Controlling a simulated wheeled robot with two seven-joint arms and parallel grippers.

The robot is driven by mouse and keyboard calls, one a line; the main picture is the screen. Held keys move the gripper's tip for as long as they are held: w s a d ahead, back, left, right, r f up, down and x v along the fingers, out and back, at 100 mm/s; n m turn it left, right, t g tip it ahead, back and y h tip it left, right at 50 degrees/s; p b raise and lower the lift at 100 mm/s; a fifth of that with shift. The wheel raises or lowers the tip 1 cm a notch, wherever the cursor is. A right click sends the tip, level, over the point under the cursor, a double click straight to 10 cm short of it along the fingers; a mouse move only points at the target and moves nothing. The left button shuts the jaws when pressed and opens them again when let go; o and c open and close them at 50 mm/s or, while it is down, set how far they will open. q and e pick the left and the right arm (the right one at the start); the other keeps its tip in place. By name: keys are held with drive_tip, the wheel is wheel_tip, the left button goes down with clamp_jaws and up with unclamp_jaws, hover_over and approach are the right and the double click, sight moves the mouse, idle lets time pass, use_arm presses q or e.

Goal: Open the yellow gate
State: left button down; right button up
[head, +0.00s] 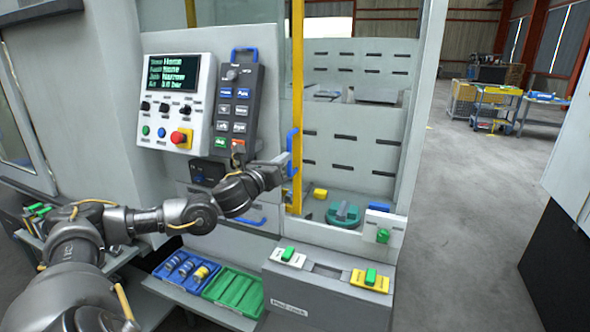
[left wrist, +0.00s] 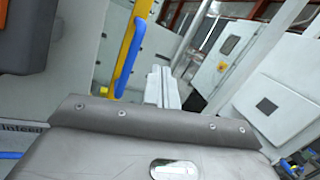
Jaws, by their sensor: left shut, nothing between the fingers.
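The yellow gate (head: 298,75) shows as a tall yellow upright at the front of the machine opening. A blue handle (head: 292,150) is fixed to it. My left gripper (head: 287,166) is shut and empty, with its tips close beside the lower part of the handle. In the left wrist view the blue handle (left wrist: 131,57) and the yellow upright (left wrist: 139,20) stand just left of the gripper fingers (left wrist: 163,85). Whether the fingers touch the handle I cannot tell. My right gripper is not in view.
A control panel (head: 174,100) and a dark pendant (head: 236,105) are left of the gate. Below are a blue bin (head: 183,272), a green bin (head: 234,291) and a grey box (head: 325,300) with green switches. Open floor (head: 470,200) lies to the right.

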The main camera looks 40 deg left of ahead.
use_arm(q)
drive_tip(key=w+d+r+n+y+b, duration=0.2)
drive_tip(key=w+r+n+y+b, duration=0.15)
drive_tip(key=n+y, duration=0.45)
drive_tip(key=w+d+r+n+y+b, duration=0.2)
drive_tip(key=w+r+n+y, duration=0.25)
drive_tip(key=n, duration=0.75)
drive_tip(key=w+d+f+n+g+b, duration=0.1)
drive_tip(key=w+d+f+n+g, duration=0.1)
drive_tip(key=d+f+n+g, duration=0.4)
drive_tip(key=w+d+f+n+g+b, duration=0.1)
drive_tip(key=w+d+f+n+g, duration=0.2)
drive_tip(key=f, duration=0.4)
drive_tip(key=a+f+m+g+y+p, duration=0.1)
drive_tip(key=a+g+p, duration=0.1)
drive_tip(key=a, duration=1.3)
drive_tip(key=shift+w+a+f+m+g+y+p, duration=0.15)
drive_tip(key=shift+w+f+m+g+y+p, duration=0.25)
drive_tip(key=shift+p, duration=0.25)
